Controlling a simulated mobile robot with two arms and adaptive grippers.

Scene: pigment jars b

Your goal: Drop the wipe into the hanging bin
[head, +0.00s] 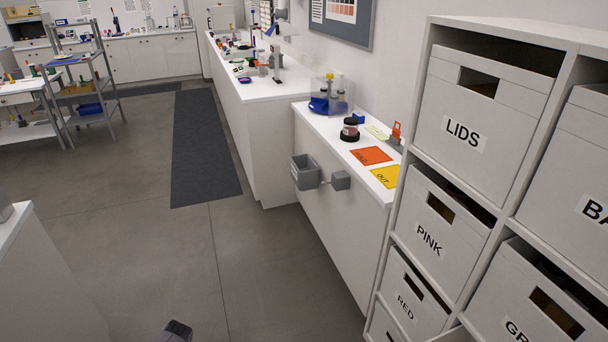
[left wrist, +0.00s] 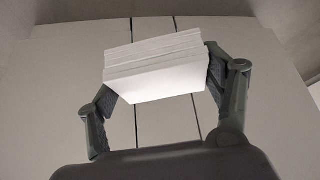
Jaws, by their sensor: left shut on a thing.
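My left gripper (left wrist: 158,82) shows in the left wrist view, its two fingers on either side of a white layered stack (left wrist: 155,72) and shut on it. The stack looks like folded sheets; I cannot tell for sure that it is the wipe. A grey open-topped hanging bin (head: 305,173) hangs on the front of the white counter in the head view, below the worktop edge. The bin's inside is mostly hidden. My left gripper is not clearly seen in the head view. My right gripper is in neither view.
The white counter (head: 327,125) holds a dark-lidded jar (head: 350,130), an orange mat (head: 371,156) and a yellow mat (head: 386,177). A grey block (head: 341,181) sits right of the bin. Labelled boxes (head: 475,125) fill a shelf at right. The floor (head: 150,250) is clear.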

